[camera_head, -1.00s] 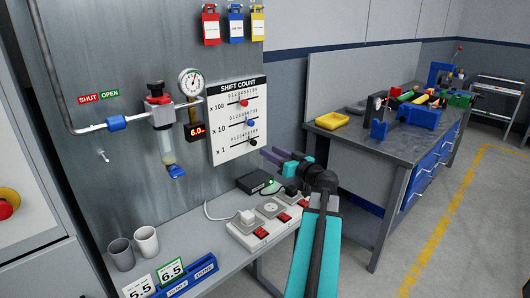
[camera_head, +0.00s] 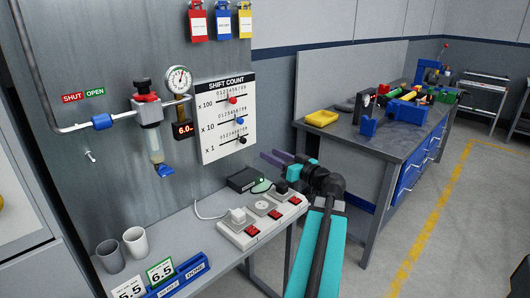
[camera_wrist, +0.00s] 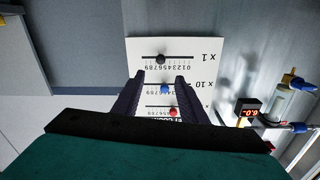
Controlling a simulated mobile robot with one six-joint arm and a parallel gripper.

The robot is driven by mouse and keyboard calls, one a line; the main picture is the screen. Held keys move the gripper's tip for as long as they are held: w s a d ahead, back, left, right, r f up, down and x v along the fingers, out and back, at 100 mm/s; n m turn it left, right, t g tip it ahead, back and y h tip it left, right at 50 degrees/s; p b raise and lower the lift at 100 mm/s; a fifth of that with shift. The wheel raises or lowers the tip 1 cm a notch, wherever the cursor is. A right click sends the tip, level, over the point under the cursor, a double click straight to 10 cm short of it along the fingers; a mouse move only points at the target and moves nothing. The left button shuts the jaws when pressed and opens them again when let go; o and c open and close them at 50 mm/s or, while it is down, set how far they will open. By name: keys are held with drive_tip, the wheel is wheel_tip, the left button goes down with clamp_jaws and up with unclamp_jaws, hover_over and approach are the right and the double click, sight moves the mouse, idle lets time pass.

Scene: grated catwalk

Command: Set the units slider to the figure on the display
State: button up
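The SHIFT COUNT board (camera_head: 208,148) is white, on the grey metal panel, with three sliders. The units slider, the x 1 row, has a black knob (camera_head: 243,140) right of its scale's middle. Its exact digit is too small to read surely. The knob also shows in the wrist view (camera_wrist: 160,59). The x 10 knob is blue (camera_head: 239,121), the x 100 knob red (camera_head: 232,100). The small display (camera_head: 183,129) under the gauge shows red digits starting 6.0. My gripper (camera_head: 268,160) is open and empty, right of and below the board. In the wrist view its fingers (camera_wrist: 158,88) flank the blue knob's image.
A power strip (camera_head: 262,222) and a black box (camera_head: 242,180) lie on the shelf below the board. Cups (camera_head: 135,242) and number cards (camera_head: 160,271) stand at its left. A filter unit (camera_head: 152,125) hangs left of the board. A cluttered workbench (camera_head: 370,142) stands at right.

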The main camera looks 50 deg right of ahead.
sight(245, 142)
drive_tip(key=shift+w+d+n+y+p, duration=0.2)
drive_tip(key=shift+d+n+y+p, duration=0.25)
drive_tip(key=shift+d+y, duration=0.2)
drive_tip(key=shift+w, duration=0.1)
drive_tip(key=w+p, duration=0.1)
drive_tip(key=w, duration=0.3)
drive_tip(key=w+d+p, duration=0.1)
drive_tip(key=w, duration=0.4)
drive_tip(key=w+p, duration=0.1)
drive_tip(key=w, duration=0.3)
drive_tip(key=shift+w+d, duration=0.15)
drive_tip(key=shift+w, duration=0.1)
clamp_jaws()
